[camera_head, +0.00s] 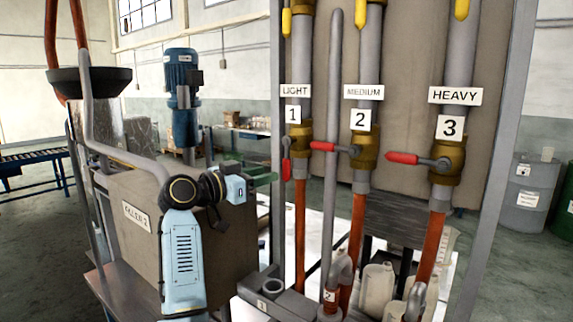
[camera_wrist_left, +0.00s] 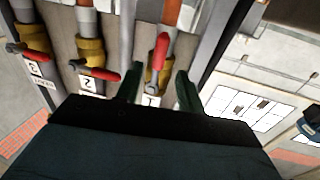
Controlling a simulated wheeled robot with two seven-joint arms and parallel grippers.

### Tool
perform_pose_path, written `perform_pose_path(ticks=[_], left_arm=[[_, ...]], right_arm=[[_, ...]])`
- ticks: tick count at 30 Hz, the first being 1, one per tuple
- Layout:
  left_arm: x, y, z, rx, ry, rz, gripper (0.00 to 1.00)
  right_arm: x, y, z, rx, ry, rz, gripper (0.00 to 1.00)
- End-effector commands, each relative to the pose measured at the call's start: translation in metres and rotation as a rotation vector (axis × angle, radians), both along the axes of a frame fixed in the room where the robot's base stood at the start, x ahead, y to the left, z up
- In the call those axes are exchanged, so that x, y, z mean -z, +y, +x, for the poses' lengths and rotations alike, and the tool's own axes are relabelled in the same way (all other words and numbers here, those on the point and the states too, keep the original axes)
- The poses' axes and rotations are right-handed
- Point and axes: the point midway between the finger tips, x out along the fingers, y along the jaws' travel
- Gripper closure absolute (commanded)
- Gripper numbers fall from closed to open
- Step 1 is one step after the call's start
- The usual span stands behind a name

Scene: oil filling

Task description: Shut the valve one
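Valve one is a brass valve (camera_head: 302,152) on the leftmost pipe, under the labels LIGHT and 1. Its red handle (camera_head: 286,168) hangs down, roughly in line with the pipe. My left gripper (camera_head: 266,168) is just left of this handle, fingers pointing toward it. In the left wrist view, which is upside down, the gripper (camera_wrist_left: 160,90) is open. Its two dark green fingers stand on either side of the red handle (camera_wrist_left: 161,52) and brass body in the picture; no contact is visible. My right gripper is not in view.
Valve two's red handle (camera_head: 324,146) and valve three's red handle (camera_head: 402,158) point left, across their pipes. A grey upright post (camera_head: 277,100) stands close to valve one. Pale bottles (camera_head: 376,285) stand below the pipes.

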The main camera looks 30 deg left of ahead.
Motion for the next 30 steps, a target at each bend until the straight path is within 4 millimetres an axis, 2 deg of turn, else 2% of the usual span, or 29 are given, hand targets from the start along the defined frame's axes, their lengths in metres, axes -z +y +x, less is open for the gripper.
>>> perform_pose_path(ticks=[1,6,12,18,25,26,30], left_arm=[[-0.004,-0.004,0.012,0.003,0.0,-0.006,0.62],[-0.003,-0.013,0.045,0.002,0.002,-0.006,0.62],[-0.002,-0.02,0.069,0.001,0.002,-0.002,0.62],[0.0,-0.022,0.078,0.0,0.002,0.0,0.62],[0.001,-0.022,0.078,0.0,0.002,0.001,0.62],[0.001,-0.022,0.078,0.0,0.002,0.001,0.63],[0.001,-0.022,0.078,0.0,0.002,0.001,0.82]], right_arm=[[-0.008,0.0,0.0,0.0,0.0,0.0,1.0],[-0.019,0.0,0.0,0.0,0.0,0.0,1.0],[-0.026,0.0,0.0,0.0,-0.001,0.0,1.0],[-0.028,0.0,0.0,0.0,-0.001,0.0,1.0],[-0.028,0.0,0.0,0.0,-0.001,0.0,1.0],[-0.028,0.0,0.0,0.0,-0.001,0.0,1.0],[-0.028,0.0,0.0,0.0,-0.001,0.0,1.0]])
